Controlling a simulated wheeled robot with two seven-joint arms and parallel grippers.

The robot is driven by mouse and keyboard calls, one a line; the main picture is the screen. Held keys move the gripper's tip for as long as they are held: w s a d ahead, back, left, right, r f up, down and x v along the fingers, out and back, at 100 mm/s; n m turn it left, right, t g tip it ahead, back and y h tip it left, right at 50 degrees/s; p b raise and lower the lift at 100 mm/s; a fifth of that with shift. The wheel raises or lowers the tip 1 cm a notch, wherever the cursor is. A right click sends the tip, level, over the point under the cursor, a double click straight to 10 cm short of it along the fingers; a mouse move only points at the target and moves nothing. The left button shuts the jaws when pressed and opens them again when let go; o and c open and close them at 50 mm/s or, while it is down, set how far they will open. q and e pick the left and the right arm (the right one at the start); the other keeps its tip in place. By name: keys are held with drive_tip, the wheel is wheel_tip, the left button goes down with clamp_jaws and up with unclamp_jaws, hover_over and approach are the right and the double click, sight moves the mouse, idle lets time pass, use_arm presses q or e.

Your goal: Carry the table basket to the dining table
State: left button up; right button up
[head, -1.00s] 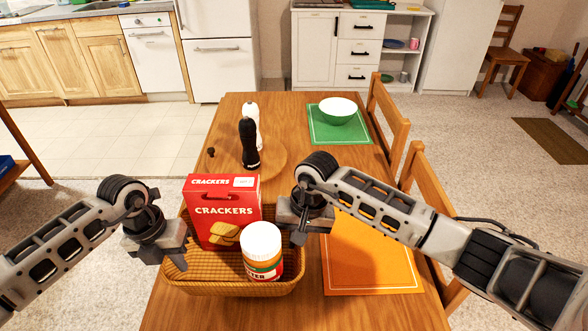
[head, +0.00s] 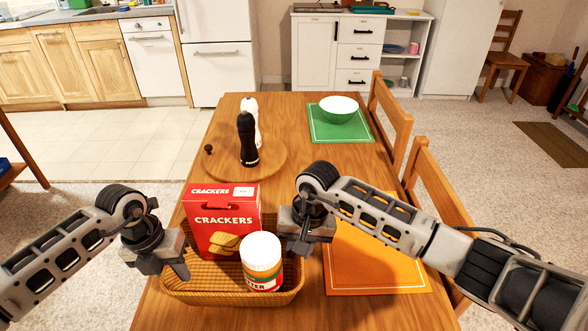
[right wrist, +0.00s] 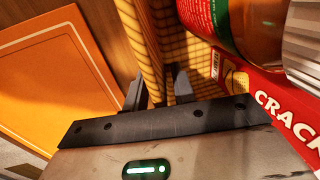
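The table basket (head: 205,290) is a woven tan tray at the near end of the wooden dining table (head: 220,318). It holds a red crackers box (head: 225,220) and a jar with a white lid (head: 262,262), both upright. My left gripper (head: 165,268) is at the basket's left wall, a finger on each side of the rim. My right gripper (head: 292,245) is at the right wall. In the right wrist view its fingers (right wrist: 157,92) are shut on the woven wall (right wrist: 152,45). I cannot tell whether the basket's underside touches the table.
An orange placemat (head: 375,270) lies right of the basket. A green placemat (head: 322,128) with a bowl (head: 338,108) is at the far right. A black mill (head: 247,140) and a white one (head: 251,106) stand on a round board (head: 275,160). Chairs (head: 435,185) line the right side.

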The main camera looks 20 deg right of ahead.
use_arm(q)
drive_tip(key=shift+d, duration=0.1)
use_arm(e)
drive_tip(key=shift+a, duration=0.1)
use_arm(q)
drive_tip(key=shift+r, duration=0.6)
use_arm(e)
drive_tip(key=shift+r, duration=0.15)
use_arm(q)
wheel_tip(320, 180, up, 11)
drive_tip(key=a, duration=0.2)
drive_tip(key=shift+w+f, duration=0.15)
drive_tip(key=shift+w, duration=0.1)
use_arm(e)
wheel_tip(320, 180, up, 12)
drive_tip(key=d, duration=0.2)
drive_tip(key=shift+s, duration=0.3)
drive_tip(key=shift+f, duration=0.2)
